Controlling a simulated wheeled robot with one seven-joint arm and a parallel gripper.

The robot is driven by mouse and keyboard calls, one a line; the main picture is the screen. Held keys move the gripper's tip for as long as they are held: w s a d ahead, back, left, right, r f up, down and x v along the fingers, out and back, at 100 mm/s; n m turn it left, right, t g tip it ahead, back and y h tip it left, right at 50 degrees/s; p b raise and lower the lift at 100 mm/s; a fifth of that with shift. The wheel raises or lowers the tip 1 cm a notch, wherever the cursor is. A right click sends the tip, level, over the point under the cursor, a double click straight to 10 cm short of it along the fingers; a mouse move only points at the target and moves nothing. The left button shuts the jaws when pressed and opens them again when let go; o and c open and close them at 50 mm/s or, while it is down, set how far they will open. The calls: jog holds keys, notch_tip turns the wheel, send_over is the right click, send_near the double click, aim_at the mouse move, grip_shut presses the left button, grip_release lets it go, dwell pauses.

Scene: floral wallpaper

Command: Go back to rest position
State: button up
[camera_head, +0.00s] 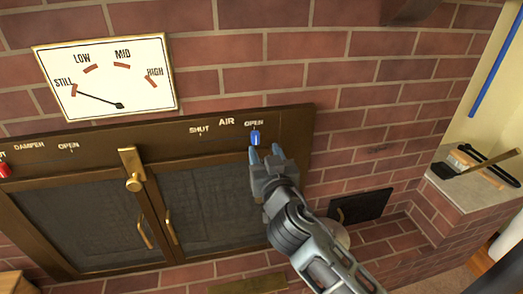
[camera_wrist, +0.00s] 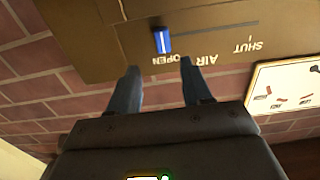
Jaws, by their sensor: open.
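My gripper (camera_head: 265,153) is in front of the right end of the fireplace's brown metal frame, just below the blue AIR slider (camera_head: 255,137). The slider sits under the word OPEN. In the wrist view my gripper (camera_wrist: 158,80) has its two fingers apart with nothing between them. The blue slider (camera_wrist: 162,40) shows beyond the fingertips there, and I see no contact with it. My arm reaches in from the lower right in the head view.
A gauge (camera_head: 105,78) on the brick wall has its needle at STILL. Glass doors (camera_head: 90,215) with a brass latch (camera_head: 132,169) are shut. A red slider (camera_head: 4,171) is at the left edge. A brick ledge (camera_head: 468,185) holding tools stands at right.

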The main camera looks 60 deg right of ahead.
jog(key=shift+s+a, duration=0.25)
jog(key=shift+a, duration=0.05)
dwell(0.4)
jog(key=s+a+f+n+t+y, duration=0.2)
jog(key=s+a+f+n+y, duration=0.2)
jog(key=a, duration=0.4)
jog(key=s+a+f+n+t+y, duration=0.1)
jog(key=s+a+f+n+y, duration=0.2)
jog(key=a+y, duration=0.35)
jog(key=s+a+r+n+y, duration=0.3)
jog(key=s+a+r, duration=0.2)
jog(key=s+a, duration=0.6)
jog(key=s, duration=0.3)
jog(key=shift+s+a+t+y, duration=0.2)
jog(key=shift+a+t+y, duration=0.05)
jog(key=shift+t+y, duration=0.15)
jog(key=shift+w, duration=0.1)
jog(key=shift+c, duration=0.6)
dwell(2.0)
